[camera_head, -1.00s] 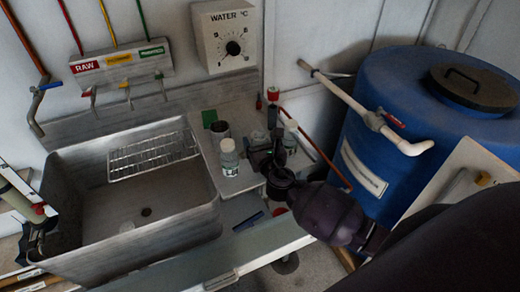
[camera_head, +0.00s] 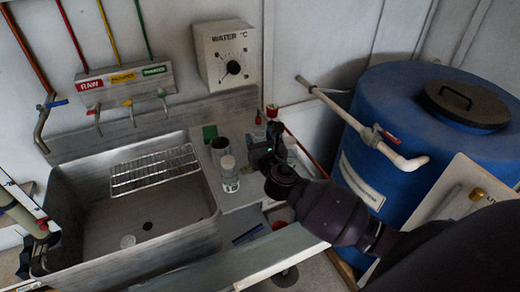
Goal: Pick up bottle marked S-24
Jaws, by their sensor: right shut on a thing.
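A clear bottle with a white cap (camera_head: 229,176) stands upright on the counter right of the sink; its label is too small to read. My right gripper (camera_head: 273,140) is just right of this bottle, apart from it, at the back right of the counter. It is shut on another pale bottle (camera_head: 290,141), which is mostly hidden behind the gripper. I cannot read a mark on that bottle or tell whether it is clear of the counter.
A steel sink (camera_head: 62,205) with a wire rack (camera_head: 153,170) lies to the left. A blue barrel (camera_head: 385,110) with a white pipe (camera_head: 350,120) stands right.

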